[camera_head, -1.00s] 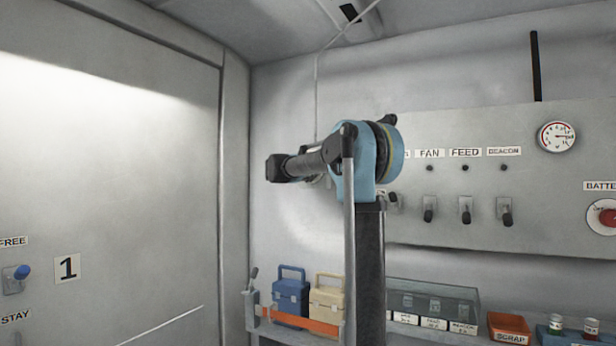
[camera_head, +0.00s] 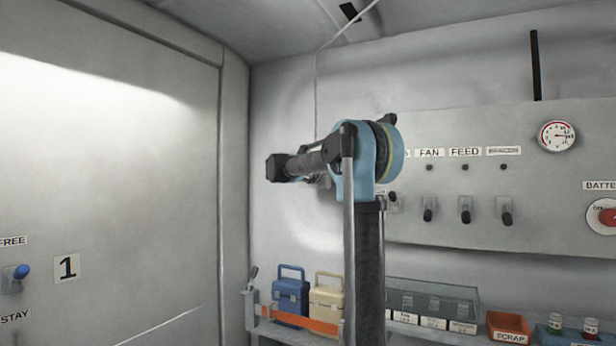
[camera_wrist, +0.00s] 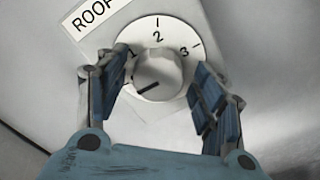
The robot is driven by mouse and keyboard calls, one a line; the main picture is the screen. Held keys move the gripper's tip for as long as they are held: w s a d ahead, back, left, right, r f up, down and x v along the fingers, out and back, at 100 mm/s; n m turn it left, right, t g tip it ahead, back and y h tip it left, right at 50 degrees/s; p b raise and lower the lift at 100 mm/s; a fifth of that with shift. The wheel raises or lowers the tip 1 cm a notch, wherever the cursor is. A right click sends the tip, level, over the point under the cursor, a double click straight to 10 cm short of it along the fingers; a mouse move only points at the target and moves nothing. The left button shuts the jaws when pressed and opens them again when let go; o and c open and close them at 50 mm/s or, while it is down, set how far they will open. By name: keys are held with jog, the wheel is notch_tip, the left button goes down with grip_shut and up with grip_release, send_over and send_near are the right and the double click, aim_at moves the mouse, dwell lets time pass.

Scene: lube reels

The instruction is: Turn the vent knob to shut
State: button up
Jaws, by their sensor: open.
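The vent knob (camera_wrist: 160,72) is a round grey-white knob on a white dial (camera_wrist: 178,30) marked 1, 2 and 3, under a label (camera_wrist: 92,14) reading "ROOF", partly cut off. A dark pointer line on the knob points to the lower left, below the 1. My gripper (camera_wrist: 158,62) is open, with one finger on each side of the knob. The left finger overlaps the dial near the 1; the right finger is beside the dial's right edge. I cannot tell whether either finger touches the knob. The head view does not show the knob; my arm blocks part of the wall there.
A wall panel with FAN, FEED and BEACON switches (camera_head: 465,212) is right of my arm, with a gauge (camera_head: 557,136) and a red battery knob (camera_head: 607,216). Below, a shelf holds a blue box (camera_head: 291,297), a cream box (camera_head: 327,300) and a scrap bin (camera_head: 509,328).

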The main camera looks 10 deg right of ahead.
jog(key=v, duration=1.2)
dwell(0.3)
jog(key=s+d+f+m+g+y, duration=0.1)
jog(key=s+d+f+m+g, duration=0.5)
jog(key=s+f, duration=0.55)
jog(key=s+d+f+m+g+y, duration=0.2)
jog(key=s+d+f+m, duration=0.2)
jog(key=s+d+f, duration=0.7)
jog(key=s+a+f+m+g+y, duration=0.1)
jog(key=s+a+f+m+y, duration=0.1)
jog(key=s+f, duration=0.6)
jog(key=s+a+f+m+g+y, duration=0.2)
jog(key=s+f, duration=0.6)
jog(key=f, duration=0.4)
jog(key=s+a+f+m+g+y, duration=0.1)
jog(key=s+a+f+m+y, duration=0.2)
jog(key=s+a+f+m, duration=0.2)
jog(key=s+f, duration=0.3)
jog(key=f, duration=0.3)
jog(key=shift+s+a+m+y, duration=0.3)
jog(key=shift+s+a+m, duration=0.05)
jog(key=shift+m, duration=0.05)
